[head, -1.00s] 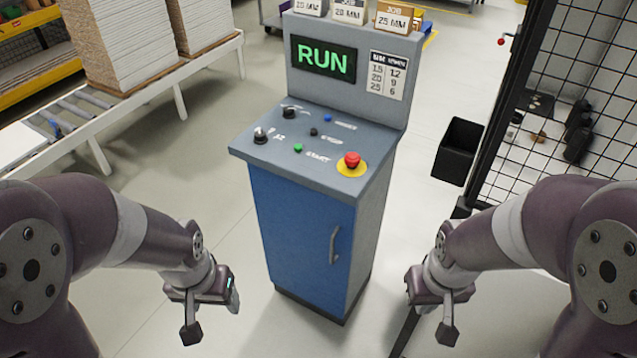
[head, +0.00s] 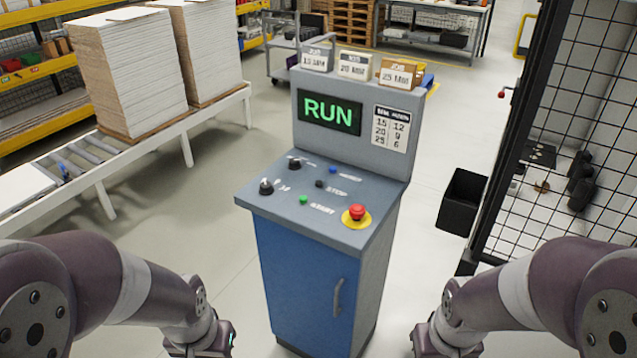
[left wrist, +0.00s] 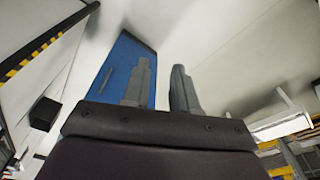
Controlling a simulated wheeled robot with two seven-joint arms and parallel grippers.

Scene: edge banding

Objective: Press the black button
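The black button (head: 319,184) sits on the sloped top of the blue and grey control console (head: 362,232), beside the label STOP. A blue button (head: 333,170) is just behind it and a green button (head: 303,200) is in front of it. My left gripper is low, left of the console; its fingers are below the head view's edge. In the left wrist view its two fingers (left wrist: 160,88) stand apart with nothing between them. My right arm (head: 447,335) is low, right of the console, with its fingers out of frame. Neither hand is near the button.
A red emergency knob (head: 357,213) on a yellow disc sits at the panel's right front. Two dark knobs (head: 266,187) are on its left. The screen (head: 329,111) reads RUN. A mesh fence (head: 530,140) and black bin (head: 462,201) stand right; a roller conveyor (head: 110,165) stands left.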

